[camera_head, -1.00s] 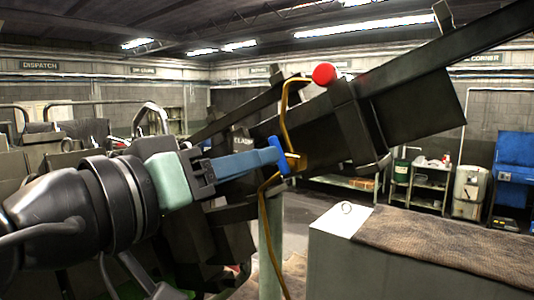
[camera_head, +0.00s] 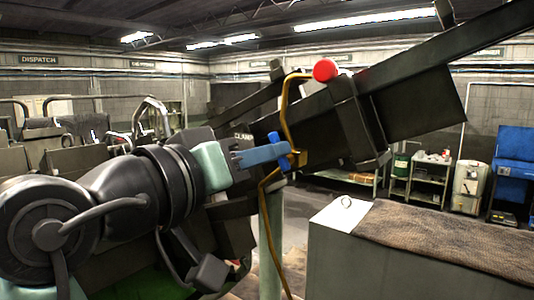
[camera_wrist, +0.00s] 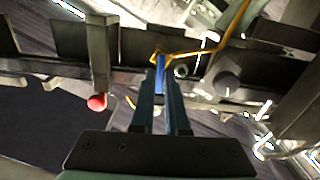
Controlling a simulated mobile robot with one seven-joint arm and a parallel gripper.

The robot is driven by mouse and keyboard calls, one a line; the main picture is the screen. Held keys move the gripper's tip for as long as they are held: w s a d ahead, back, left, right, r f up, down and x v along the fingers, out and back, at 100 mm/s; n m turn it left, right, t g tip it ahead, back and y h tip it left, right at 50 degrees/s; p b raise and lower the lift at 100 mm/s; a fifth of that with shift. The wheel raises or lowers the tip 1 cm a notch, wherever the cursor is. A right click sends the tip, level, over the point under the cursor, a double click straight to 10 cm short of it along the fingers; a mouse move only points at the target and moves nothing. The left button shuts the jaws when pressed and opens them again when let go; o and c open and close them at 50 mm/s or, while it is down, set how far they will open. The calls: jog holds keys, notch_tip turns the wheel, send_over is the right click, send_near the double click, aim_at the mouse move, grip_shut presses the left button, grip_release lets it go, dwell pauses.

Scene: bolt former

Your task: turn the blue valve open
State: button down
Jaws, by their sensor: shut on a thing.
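The blue valve's bright blue lever (camera_head: 285,164) sits on a brass-coloured pipe fitting in the middle of the head view. In the wrist view the lever (camera_wrist: 160,76) stands between the fingertips. My gripper (camera_head: 279,152) has pale green housing and long blue-grey fingers, reaching the lever from the left. In the wrist view my gripper (camera_wrist: 160,77) is shut on the lever, with the fingers nearly parallel. The fingers hide part of the lever, so its exact angle is hard to tell.
The thin yellow pipe (camera_head: 265,210) runs up past the valve. A dark slanted beam (camera_head: 415,100) with a red ball (camera_head: 325,70) lies above and right. A grey block with a brown mat (camera_head: 440,240) fills the lower right. A pale green post (camera_head: 270,245) stands below.

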jog(key=m+b, duration=0.1)
jog(key=m, duration=0.1)
jog(key=m+b, duration=0.1)
jog(key=b, duration=0.1)
jog(key=m+b, duration=0.2)
jog(key=shift+s+d+m, duration=0.15)
jog(key=shift+d+m, duration=0.1)
jog(key=shift+m, duration=0.05)
jog(key=c, duration=0.9)
grip_release()
jog(key=shift+r, duration=0.1)
jog(key=shift+s, duration=0.1)
